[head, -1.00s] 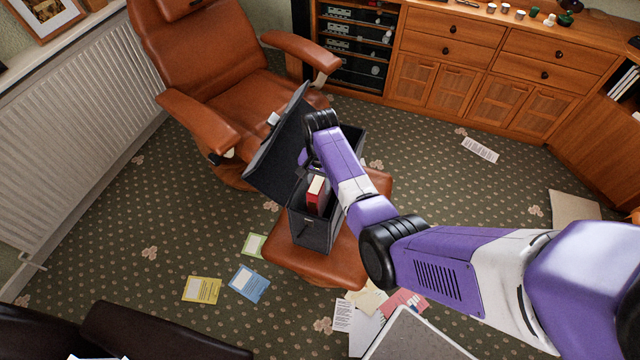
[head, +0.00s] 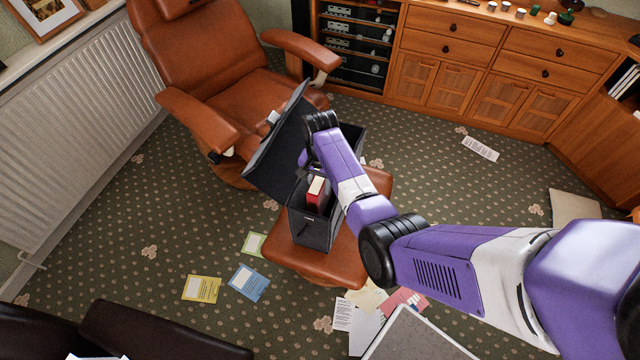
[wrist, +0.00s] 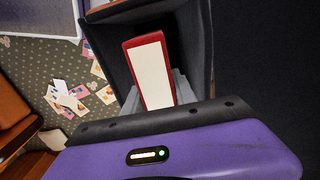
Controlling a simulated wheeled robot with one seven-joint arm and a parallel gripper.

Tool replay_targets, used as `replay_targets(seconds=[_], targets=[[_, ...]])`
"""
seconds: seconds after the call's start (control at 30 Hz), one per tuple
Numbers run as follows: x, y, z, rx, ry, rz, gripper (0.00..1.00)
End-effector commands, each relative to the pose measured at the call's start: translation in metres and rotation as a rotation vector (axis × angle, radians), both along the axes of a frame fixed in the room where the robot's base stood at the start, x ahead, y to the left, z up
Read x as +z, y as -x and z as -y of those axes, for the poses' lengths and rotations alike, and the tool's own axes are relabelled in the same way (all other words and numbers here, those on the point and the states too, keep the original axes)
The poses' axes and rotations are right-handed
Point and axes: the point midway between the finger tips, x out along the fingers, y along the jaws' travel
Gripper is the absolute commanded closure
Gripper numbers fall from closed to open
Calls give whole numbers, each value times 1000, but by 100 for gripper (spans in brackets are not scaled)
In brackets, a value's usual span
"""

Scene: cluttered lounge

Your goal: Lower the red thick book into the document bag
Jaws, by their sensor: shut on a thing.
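The red thick book (head: 316,193) shows inside the mouth of the document bag, its pale page edge facing up. It also shows in the wrist view (wrist: 150,70), between the grey fingers. The document bag (head: 312,232) is a dark grey open box on a brown leather footstool, its lid tilted up to the left. My gripper (wrist: 155,92) is shut on the book, with its fingers inside the bag's opening. In the head view my arm hides the fingers and part of the bag. I cannot tell whether the book touches the bag's floor.
The footstool (head: 345,272) stands before a brown recliner (head: 225,110). Yellow and blue papers (head: 248,283) lie on the carpet at front left, with more papers by the footstool. A wooden cabinet (head: 480,70) lines the back. Carpet to the right is mostly clear.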

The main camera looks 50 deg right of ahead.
Motion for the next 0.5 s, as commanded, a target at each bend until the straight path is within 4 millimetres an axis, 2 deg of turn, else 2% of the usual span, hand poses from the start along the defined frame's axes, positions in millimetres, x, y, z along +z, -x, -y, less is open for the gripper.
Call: replay_targets(seconds=[0.5], targets=[[-18, -1, 1, 0, 2, 4, 100]])
